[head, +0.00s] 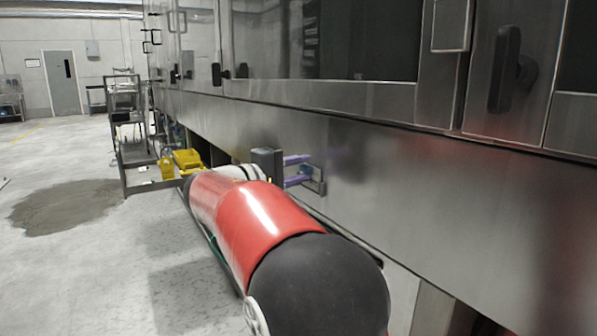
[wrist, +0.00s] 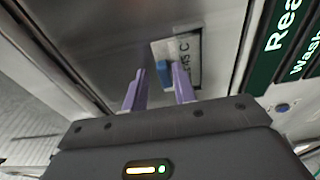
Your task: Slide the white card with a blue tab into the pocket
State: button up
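My gripper (wrist: 160,80) has two purple fingers that stand apart in the wrist view. The blue tab (wrist: 163,73) shows between the fingertips, with a gap on both sides. The pale card (wrist: 183,47) with dark lettering lies at a small metal-edged pocket (wrist: 199,66) on the steel panel. How deep the card sits in the pocket is unclear. In the head view the fingers (head: 306,170) reach to the pocket (head: 318,184) on the machine's side. The card and tab are hard to make out there.
The steel machine wall (head: 420,190) runs along the right, with door handles (head: 507,70) above. A green sign (wrist: 290,45) is beside the pocket. The floor at left is open.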

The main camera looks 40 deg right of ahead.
jog(key=shift+f, duration=0.4)
jog(key=shift+a, duration=0.15)
jog(key=a, duration=0.8)
jog(key=s+a+f+n+t+y+p, duration=0.1)
jog(key=s+a+f+y+p, duration=0.15)
jog(key=s+y, duration=0.35)
jog(key=s+a+f+y+p, duration=0.1)
jog(key=s+f+y+p, duration=0.3)
jog(key=s, duration=0.4)
jog(key=s+a+f+t+y+p, duration=0.1)
jog(key=s+a+y, duration=0.1)
jog(key=s+a, duration=0.1)
jog(key=s+a+f+m+t+y+p, duration=0.1)
jog(key=s+a+f+y+p, duration=0.1)
jog(key=a, duration=0.3)
jog(key=s+a+f+t+y+p, duration=0.1)
jog(key=s+a+f+y, duration=0.1)
jog(key=s+a+y, duration=0.1)
jog(key=shift+s+a+f+m+y, duration=0.15)
jog(key=shift+a+y, duration=0.1)
jog(key=shift+a, duration=0.15)
jog(key=shift+s+a+f+m+y, duration=0.1)
jog(key=shift+s+a+m+y, duration=0.05)
jog(key=shift+a+y, duration=0.15)
jog(key=shift+a+r, duration=0.1)
